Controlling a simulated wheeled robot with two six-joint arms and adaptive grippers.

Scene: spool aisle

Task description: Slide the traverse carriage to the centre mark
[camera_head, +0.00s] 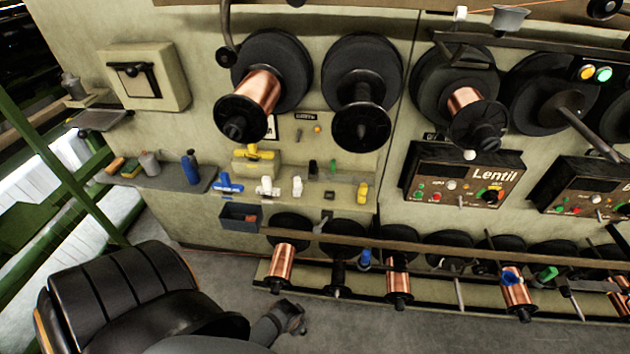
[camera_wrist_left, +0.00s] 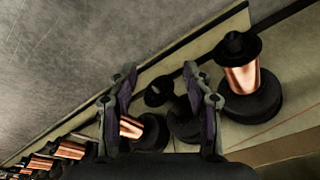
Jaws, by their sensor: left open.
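I cannot tell for certain which part is the traverse carriage, and I make out no centre mark. A long rail (camera_head: 420,243) runs above the lower row of spools. Small blue (camera_head: 364,259) and green (camera_head: 547,273) pieces show near it. My left gripper (camera_head: 294,316) is low over the floor, in front of the lower spools and apart from them. In the left wrist view its fingers (camera_wrist_left: 162,108) are spread and empty, with a bare black spool (camera_wrist_left: 180,115) and copper spools (camera_wrist_left: 242,78) beyond them. My right gripper is not in view.
A black padded chair (camera_head: 115,295) stands at lower left. Large spools (camera_head: 262,90) stick out from the wall above. A shelf (camera_head: 340,190) holds small coloured parts, and a dark bin (camera_head: 240,216) hangs below it. Control panels (camera_head: 462,178) are at right. Floor (camera_head: 400,335) in front is clear.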

